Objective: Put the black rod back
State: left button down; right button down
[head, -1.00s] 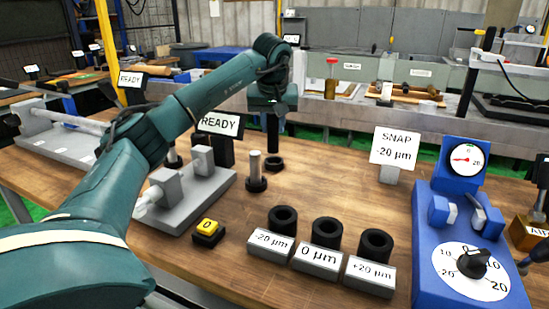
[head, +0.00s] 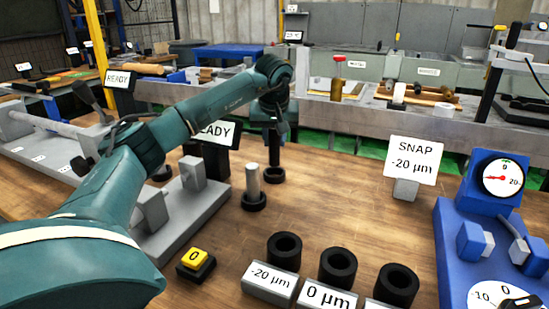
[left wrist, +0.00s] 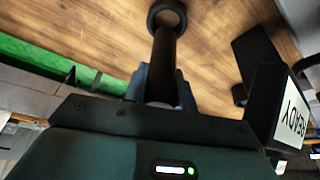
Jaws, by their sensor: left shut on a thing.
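My left gripper (head: 275,116) points down and is shut on the upper end of the black rod (head: 275,148). The rod hangs upright with its lower end at a black ring holder (head: 275,175) on the wooden table. The left wrist view shows the rod (left wrist: 163,58) running from the jaws (left wrist: 160,85) toward the ring (left wrist: 167,8). I cannot tell whether the rod's tip is inside the ring or just above it. My right gripper is not in view.
A silver pin in a black base (head: 253,185) stands close to the front left of the ring. A READY screen (head: 218,140) is close behind left. Table right of the ring is clear.

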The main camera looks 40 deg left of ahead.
aim_at(274, 152)
pick_arm(q)
notch_tip(274, 152, down, 4)
jog(key=shift+f+b, duration=0.1)
jog(key=shift+b, duration=0.3)
jog(key=c, duration=1.1)
grip_release()
jog(key=shift+c, duration=0.2)
